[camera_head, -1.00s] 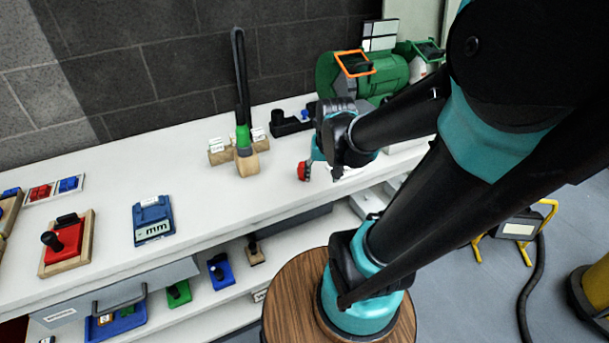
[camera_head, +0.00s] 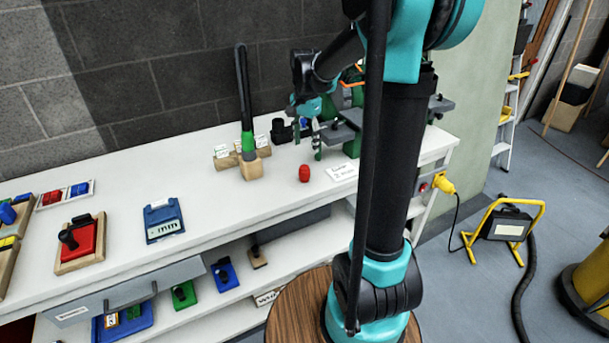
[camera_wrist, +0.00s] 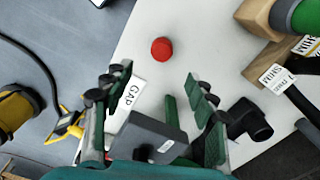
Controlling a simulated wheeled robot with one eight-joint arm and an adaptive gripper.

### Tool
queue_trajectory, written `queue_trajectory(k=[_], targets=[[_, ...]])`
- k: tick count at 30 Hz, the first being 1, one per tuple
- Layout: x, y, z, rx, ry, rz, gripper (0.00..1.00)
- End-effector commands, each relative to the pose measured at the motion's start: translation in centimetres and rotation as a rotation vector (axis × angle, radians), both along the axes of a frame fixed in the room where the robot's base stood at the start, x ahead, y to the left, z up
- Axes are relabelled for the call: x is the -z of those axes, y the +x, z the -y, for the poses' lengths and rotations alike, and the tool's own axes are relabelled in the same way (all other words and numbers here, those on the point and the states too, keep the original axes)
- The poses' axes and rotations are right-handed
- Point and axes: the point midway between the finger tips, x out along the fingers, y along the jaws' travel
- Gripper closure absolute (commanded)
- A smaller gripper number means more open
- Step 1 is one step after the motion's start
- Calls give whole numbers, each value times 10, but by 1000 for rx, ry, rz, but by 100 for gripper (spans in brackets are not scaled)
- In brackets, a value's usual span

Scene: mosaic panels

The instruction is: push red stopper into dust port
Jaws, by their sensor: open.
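The red stopper (camera_head: 304,173) stands free on the white bench top, left of a small white label card. It also shows in the wrist view (camera_wrist: 161,49), beyond my fingertips and in line with the gap between them. My gripper (camera_head: 307,140) is raised over the bench, behind and above the stopper. In the wrist view my gripper (camera_wrist: 155,84) has its green-padded fingers wide apart with nothing between them. I cannot make out the dust port; my arm hides much of the green machine (camera_head: 352,96) at the back.
A wooden block with a green-collared black post (camera_head: 248,140) stands left of the stopper. A grey block (camera_wrist: 150,135) lies under my fingers in the wrist view. A blue gauge (camera_head: 163,220) and red panel (camera_head: 82,243) are farther left.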

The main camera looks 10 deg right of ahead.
Motion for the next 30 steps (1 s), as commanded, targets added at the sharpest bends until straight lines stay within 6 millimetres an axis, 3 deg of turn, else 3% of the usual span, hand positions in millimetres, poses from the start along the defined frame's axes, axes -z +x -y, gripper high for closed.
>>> queue_trajectory(k=[3,9,16,24,30], targets=[[23,1,0,-1,0,0,43],[52,0,0,-1,0,0,43],[65,0,-1,-2,1,1,43],[101,0,-5,-1,0,1,43],[111,-1,-5,-1,0,1,43]])
